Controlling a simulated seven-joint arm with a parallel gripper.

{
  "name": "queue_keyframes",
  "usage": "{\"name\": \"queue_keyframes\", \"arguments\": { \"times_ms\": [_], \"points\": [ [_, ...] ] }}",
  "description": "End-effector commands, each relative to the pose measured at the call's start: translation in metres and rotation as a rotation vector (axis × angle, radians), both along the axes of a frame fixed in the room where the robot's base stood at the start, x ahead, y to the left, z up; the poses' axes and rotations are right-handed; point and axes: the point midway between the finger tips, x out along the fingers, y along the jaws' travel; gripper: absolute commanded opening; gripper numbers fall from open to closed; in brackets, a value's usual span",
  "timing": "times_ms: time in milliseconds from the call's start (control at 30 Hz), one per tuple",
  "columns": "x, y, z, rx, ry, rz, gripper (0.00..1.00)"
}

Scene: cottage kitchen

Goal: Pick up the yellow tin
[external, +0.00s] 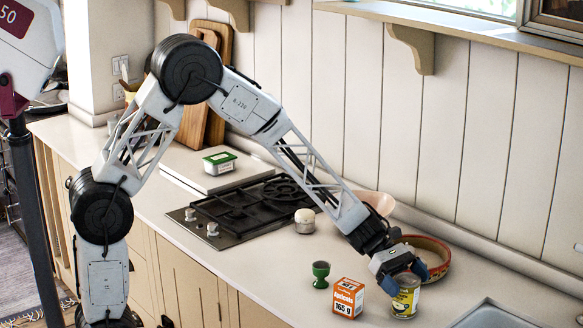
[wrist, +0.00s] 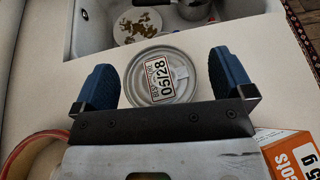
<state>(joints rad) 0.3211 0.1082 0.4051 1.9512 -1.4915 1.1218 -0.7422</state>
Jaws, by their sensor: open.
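The yellow tin (external: 404,297) stands upright on the counter, right of an orange and white box. In the wrist view its round metal lid (wrist: 184,88) with a printed date label lies between the two blue fingertips. My gripper (external: 404,277) is open at the top of the tin, with one finger on either side. In the wrist view the fingers of my gripper (wrist: 162,80) look apart from the lid, with a gap on each side. The tin's sides are hidden from the wrist camera.
The orange and white box (external: 348,298) stands close left of the tin, with a green egg cup (external: 321,274) beyond it. A red-rimmed dish (external: 436,259) sits behind the tin. The sink (external: 492,316) is to the right. A hob (external: 238,211) lies further left.

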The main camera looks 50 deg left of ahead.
Motion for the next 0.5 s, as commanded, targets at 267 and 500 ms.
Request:
{"name": "queue_keyframes", "arguments": {
  "times_ms": [267,500],
  "points": [
    [0.0001,0.0003,0.0,0.0,0.0,0.0,0.99],
    [0.0001,0.0003,0.0,0.0,0.0,0.0,0.95]
  ]
}}
